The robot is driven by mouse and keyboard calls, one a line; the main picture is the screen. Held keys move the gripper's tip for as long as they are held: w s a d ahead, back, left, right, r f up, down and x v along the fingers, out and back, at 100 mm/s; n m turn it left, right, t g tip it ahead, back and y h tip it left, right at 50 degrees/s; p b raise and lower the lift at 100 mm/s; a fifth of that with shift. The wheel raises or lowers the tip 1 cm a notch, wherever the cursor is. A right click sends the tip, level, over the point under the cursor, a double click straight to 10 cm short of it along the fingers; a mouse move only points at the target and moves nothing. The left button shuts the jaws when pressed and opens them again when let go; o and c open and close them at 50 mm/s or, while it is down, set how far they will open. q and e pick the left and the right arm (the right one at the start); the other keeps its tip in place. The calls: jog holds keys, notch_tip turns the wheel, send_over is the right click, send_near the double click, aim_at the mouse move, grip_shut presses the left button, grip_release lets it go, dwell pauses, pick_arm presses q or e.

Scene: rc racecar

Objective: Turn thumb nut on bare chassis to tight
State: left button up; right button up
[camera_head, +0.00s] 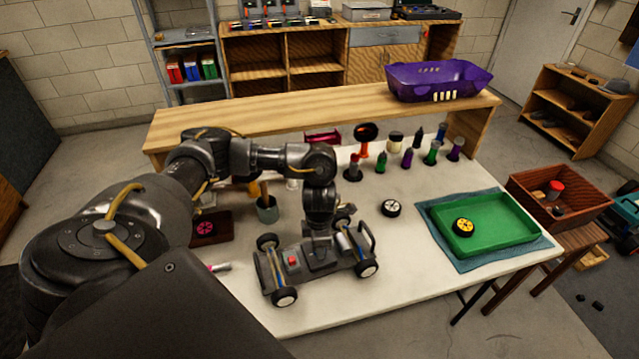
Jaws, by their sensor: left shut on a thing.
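The bare chassis (313,266) is a grey, flat car frame on four wheels, standing on the white table near its front edge. It has a red part on top at its left and a bumper hoop at its right. My left gripper (320,233) points straight down onto the top of the chassis, near its right half. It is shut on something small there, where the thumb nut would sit. The nut itself is hidden by the gripper, and I cannot make out how it is turned. My right gripper is not in view.
A loose wheel (391,208) lies right of the chassis. A green tray (485,222) holds a yellow-hubbed wheel (464,227). Several bottles and drivers (409,158) stand behind. A cup (267,208) stands behind the chassis.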

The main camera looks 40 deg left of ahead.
pick_arm(q)
jog(key=m+b, duration=0.1)
jog(key=m, duration=0.3)
jog(key=shift+f+b, duration=0.1)
jog(key=shift+b, duration=0.25)
jog(key=shift+m+b, duration=0.35)
jog(key=shift+m, duration=0.95)
jog(key=o, duration=1)
jog(key=shift+c, duration=0.2)
notch_tip(320, 180, up, 11)
jog(key=p, duration=0.1)
